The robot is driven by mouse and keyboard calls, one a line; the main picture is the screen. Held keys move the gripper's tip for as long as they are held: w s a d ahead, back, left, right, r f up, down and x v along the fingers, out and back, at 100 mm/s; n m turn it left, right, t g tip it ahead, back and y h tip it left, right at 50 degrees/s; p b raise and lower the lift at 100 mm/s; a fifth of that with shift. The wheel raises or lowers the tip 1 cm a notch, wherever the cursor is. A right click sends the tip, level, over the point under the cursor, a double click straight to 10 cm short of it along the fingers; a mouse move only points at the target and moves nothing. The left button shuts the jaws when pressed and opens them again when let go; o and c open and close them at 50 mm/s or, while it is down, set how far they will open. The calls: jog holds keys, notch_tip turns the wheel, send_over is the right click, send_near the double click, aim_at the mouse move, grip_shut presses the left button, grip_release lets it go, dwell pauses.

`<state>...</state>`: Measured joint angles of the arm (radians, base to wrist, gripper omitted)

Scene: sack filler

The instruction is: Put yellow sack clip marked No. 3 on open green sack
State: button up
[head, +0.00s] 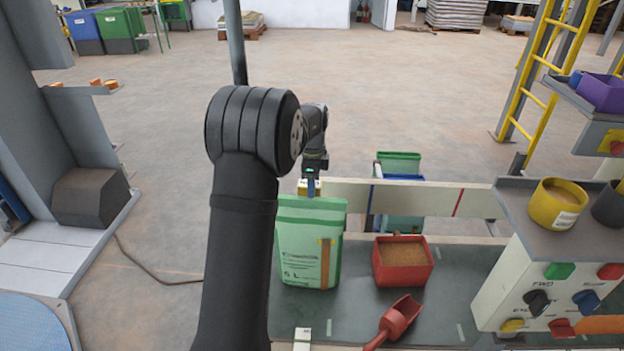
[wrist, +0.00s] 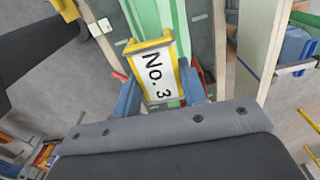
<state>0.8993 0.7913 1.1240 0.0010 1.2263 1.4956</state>
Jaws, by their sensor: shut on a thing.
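The yellow sack clip (wrist: 152,68) with a white "No. 3" label is between the blue fingers of my gripper (wrist: 163,95) in the wrist view. My gripper (head: 312,187) is shut on it. In the head view the clip (head: 309,194) shows small at the top edge of the green sack (head: 312,247). The sack stands upright on the dark bench, and the green sack (wrist: 156,18) also shows beyond the clip in the wrist view. I cannot tell whether the clip touches the sack or grips its mouth. My arm hides part of the sack's left side.
A red tub of brown grain (head: 403,262) stands right of the sack, with a red scoop (head: 394,321) in front of it. A control box (head: 556,283) with knobs and a yellow pot (head: 558,204) is at the right. A pale rail (head: 420,197) runs behind.

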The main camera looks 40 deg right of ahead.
jog(key=shift+f, duration=2.2)
jog(key=o, duration=1)
jog(key=shift+r, duration=0.1)
notch_tip(320, 180, up, 17)
jog(key=shift+r, duration=0.1)
